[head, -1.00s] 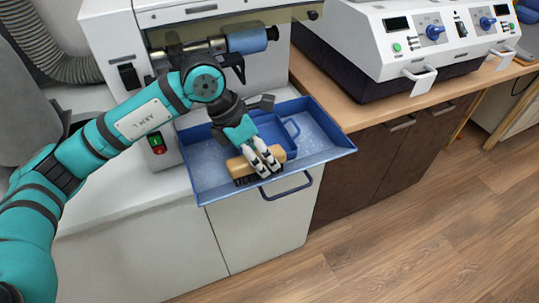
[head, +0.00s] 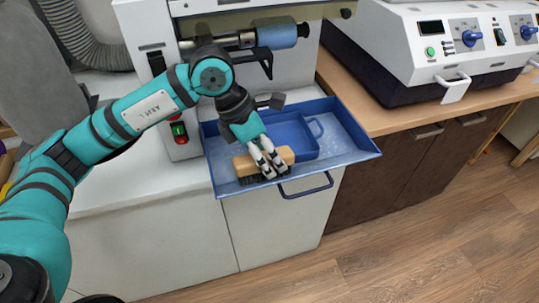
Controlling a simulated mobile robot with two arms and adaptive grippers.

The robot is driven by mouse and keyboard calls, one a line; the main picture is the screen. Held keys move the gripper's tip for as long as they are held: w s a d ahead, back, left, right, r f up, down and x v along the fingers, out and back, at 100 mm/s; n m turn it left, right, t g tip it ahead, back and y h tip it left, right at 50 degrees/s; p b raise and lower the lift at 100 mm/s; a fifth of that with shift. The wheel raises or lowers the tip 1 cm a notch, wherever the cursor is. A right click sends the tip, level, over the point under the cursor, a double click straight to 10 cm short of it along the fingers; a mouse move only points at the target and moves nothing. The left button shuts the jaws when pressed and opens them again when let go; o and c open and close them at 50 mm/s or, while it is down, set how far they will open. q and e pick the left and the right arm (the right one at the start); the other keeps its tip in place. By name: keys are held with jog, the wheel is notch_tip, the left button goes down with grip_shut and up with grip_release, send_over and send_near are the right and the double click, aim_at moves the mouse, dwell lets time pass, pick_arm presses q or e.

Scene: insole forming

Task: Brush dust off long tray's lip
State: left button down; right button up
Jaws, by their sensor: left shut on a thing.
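The long blue tray (head: 345,150) sticks out from under the grey machine, with pale dust on its floor. Its front lip carries a dark handle (head: 306,190). My left gripper (head: 270,168) is shut on a wooden brush (head: 245,163) with dark bristles, held at the tray's front lip, left of the handle. I cannot tell whether the bristles touch the lip. A smaller blue pan (head: 298,130) with a loop handle lies in the tray, just behind the gripper. My right gripper is not in view.
The machine's blue roller (head: 277,36) and shaft hang above the tray. A white counter (head: 120,185) lies to the left, with a red and green switch box (head: 180,133). A wooden bench (head: 400,110) with a white machine (head: 430,50) stands at the right. The floor in front is clear.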

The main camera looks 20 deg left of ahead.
pick_arm(q)
jog(key=shift+r+p, duration=2)
jog(key=shift+r, duration=1.9)
jog(key=shift+f, duration=0.1)
jog(key=c, duration=1.4)
grip_release()
grip_shut()
